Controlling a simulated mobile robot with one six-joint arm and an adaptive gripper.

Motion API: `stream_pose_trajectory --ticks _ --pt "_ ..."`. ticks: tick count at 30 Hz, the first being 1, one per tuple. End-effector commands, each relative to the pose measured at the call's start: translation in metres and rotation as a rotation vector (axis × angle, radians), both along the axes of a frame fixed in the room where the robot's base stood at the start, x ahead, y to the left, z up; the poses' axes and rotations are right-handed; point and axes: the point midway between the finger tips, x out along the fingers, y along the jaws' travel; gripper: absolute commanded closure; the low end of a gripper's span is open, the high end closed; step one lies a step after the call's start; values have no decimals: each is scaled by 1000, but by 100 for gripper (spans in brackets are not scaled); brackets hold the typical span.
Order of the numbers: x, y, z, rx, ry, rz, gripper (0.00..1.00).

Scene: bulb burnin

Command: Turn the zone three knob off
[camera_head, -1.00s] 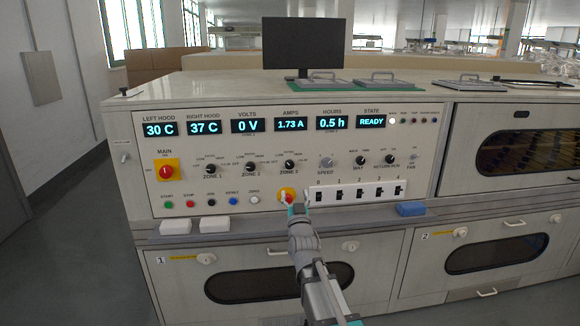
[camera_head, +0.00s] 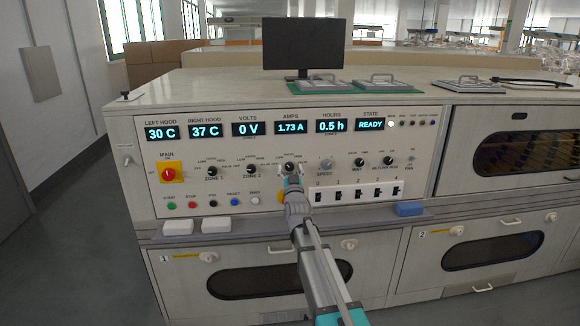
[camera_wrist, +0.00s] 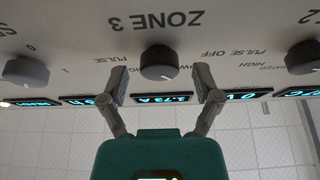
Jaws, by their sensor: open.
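The zone three knob (camera_head: 289,168) is a dark round knob on the upright control panel, the rightmost of the three zone knobs. My gripper (camera_head: 292,181) is in front of the panel just below the knob. In the wrist view my gripper (camera_wrist: 161,82) is open, with one finger on each side of the knob and visible gaps between. Whether the fingertips touch the panel is unclear.
The zone 2 knob (camera_head: 250,170) is to the left and the speed knob (camera_head: 326,165) to the right. A white strip of black switches (camera_head: 357,193) is lower right. A ledge below carries white blocks (camera_head: 177,227) and a blue block (camera_head: 409,209).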

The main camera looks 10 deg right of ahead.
Motion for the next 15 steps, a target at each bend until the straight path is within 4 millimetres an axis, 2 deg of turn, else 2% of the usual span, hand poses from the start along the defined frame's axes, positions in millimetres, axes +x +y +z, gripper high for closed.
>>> stream_pose_trajectory --ticks 11,12,15 --pt "4 0 1 0 0 0 18" --pt "4 0 1 0 0 0 20" --pt "3 0 1 0 0 0 39"
